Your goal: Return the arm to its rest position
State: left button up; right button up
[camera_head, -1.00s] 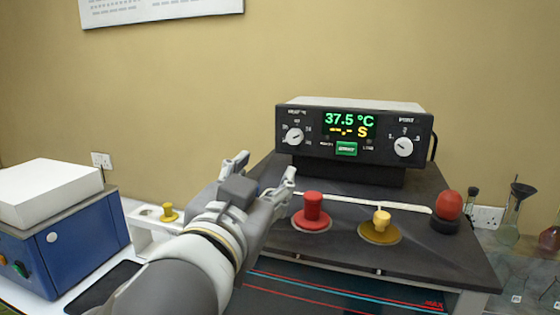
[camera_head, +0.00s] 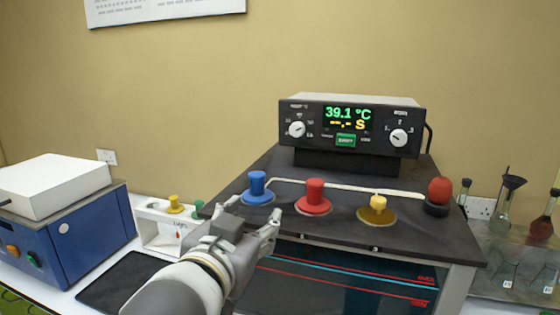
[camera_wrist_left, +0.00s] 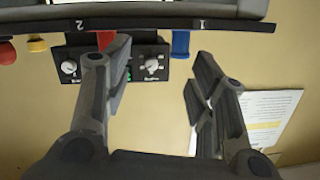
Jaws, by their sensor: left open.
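My left gripper (camera_head: 246,222) is in front of the black-topped bath unit (camera_head: 340,228), near its front left edge. Its fingers are apart with nothing between them. A blue-capped stopper (camera_head: 257,188) stands just beyond the fingertips, apart from them as far as I can tell. A red stopper (camera_head: 315,197) and a yellow one (camera_head: 377,208) stand to its right. In the left wrist view the open fingers (camera_wrist_left: 158,75) frame the wall and part of the controller, with the blue stopper (camera_wrist_left: 181,42) near the right finger. My right gripper is not in view.
The controller (camera_head: 350,128) at the back reads 39.1 °C. A red bulb (camera_head: 439,190) sits on the top's right end. A blue box device (camera_head: 70,230) and a white rack (camera_head: 160,230) are at left. Glass flasks (camera_head: 503,215) stand at right.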

pick_arm(q)
jog(key=s+a+f+n+g, duration=0.1)
jog(key=a+f+g, duration=0.3)
jog(key=f, duration=1.2)
jog(key=s+a+f+n+g+y, duration=0.15)
jog(key=s+a+f+g, duration=0.35)
jog(key=s+f, duration=0.75)
jog(key=s+a+f+n+g+y, duration=0.1)
jog(key=s+a+f+g+y, duration=0.15)
jog(key=s+a+f, duration=0.75)
jog(key=s+d+f+g+b, duration=0.1)
jog(key=d+f, duration=0.1)
jog(key=f, duration=1.5)
jog(key=s+d+f+g+b, duration=0.1)
jog(key=s+f, duration=0.1)
jog(key=f, duration=1.5)
jog(key=s+a+f+g+b, duration=0.1)
jog(key=s+a+f, duration=0.2)
jog(key=s+f, duration=1.3)
jog(key=shift+f+m+b, duration=0.25)
jog(key=shift+m+b, duration=0.1)
jog(key=shift+m, duration=0.1)
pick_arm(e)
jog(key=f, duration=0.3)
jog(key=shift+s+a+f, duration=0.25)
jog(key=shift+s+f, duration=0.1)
pick_arm(q)
jog(key=shift+s, duration=0.1)
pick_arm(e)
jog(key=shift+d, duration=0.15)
